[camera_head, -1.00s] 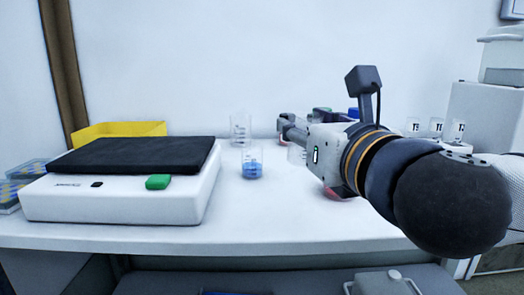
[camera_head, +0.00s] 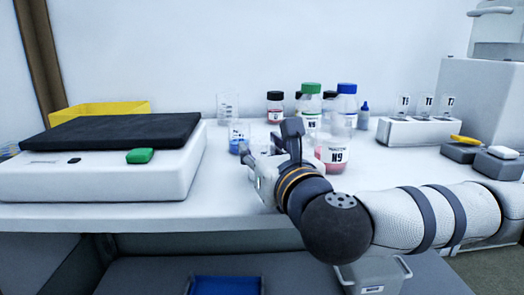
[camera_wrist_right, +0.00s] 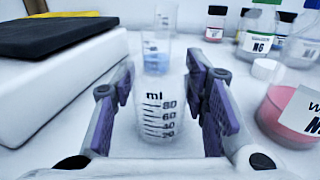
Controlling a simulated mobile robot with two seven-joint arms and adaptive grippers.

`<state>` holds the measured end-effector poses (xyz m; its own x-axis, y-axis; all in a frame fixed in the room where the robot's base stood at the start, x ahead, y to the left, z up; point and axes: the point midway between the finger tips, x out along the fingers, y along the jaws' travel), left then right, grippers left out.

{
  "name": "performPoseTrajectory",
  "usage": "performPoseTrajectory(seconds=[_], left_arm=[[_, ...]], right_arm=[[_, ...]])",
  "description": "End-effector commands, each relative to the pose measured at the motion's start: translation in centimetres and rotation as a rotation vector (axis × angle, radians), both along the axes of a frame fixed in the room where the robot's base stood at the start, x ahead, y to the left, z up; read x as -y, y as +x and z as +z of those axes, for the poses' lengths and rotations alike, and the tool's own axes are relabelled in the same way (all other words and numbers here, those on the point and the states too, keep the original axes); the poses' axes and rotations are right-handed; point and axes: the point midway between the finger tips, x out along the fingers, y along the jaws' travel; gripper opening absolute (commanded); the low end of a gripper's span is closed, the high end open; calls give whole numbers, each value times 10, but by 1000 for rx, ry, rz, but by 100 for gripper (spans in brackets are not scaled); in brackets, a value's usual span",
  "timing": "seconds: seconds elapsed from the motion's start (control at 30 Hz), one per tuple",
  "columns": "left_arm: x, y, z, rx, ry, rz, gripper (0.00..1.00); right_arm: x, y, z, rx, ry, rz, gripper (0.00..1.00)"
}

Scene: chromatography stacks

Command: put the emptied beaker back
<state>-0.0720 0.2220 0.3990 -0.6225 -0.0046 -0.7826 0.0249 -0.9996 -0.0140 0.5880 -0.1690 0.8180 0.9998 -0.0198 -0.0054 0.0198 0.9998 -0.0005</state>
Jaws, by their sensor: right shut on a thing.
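An empty clear beaker (camera_wrist_right: 160,118) with dark volume marks stands between the two fingers of my right gripper (camera_head: 256,162) in the right wrist view, and the gripper is shut on it. Its base looks low, close to the white bench, but I cannot tell whether it touches. A beaker with blue liquid (camera_head: 238,140) stands just beyond it; it also shows in the right wrist view (camera_wrist_right: 156,62). A taller clear beaker (camera_head: 227,106) stands farther back. In the head view my gripper mostly hides the held beaker. My left gripper is not in view.
A white device with a black top (camera_head: 105,175) stands left. Several capped bottles, including a green-capped one (camera_head: 311,101), stand behind. A white vial rack (camera_head: 423,131) is farther right.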

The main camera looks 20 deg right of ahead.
Motion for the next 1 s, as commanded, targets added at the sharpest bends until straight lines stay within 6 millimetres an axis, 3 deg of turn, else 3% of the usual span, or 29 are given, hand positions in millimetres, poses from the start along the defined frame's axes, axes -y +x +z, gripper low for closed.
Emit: performPoseTrajectory(seconds=[0.07,0.1,0.17,0.53,0.67,0.8,1.0], left_arm=[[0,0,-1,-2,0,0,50],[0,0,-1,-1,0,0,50],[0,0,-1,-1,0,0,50],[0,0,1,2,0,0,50],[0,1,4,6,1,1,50],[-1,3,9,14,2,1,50],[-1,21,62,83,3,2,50]], right_arm=[[0,0,-4,-1,0,0,11],[0,0,-3,-1,0,0,47],[0,0,-3,-1,0,0,61],[0,0,3,1,0,-1,61],[-1,-23,3,0,-1,2,61],[-2,-63,4,0,0,4,61],[-1,-79,16,3,-3,-8,61]])
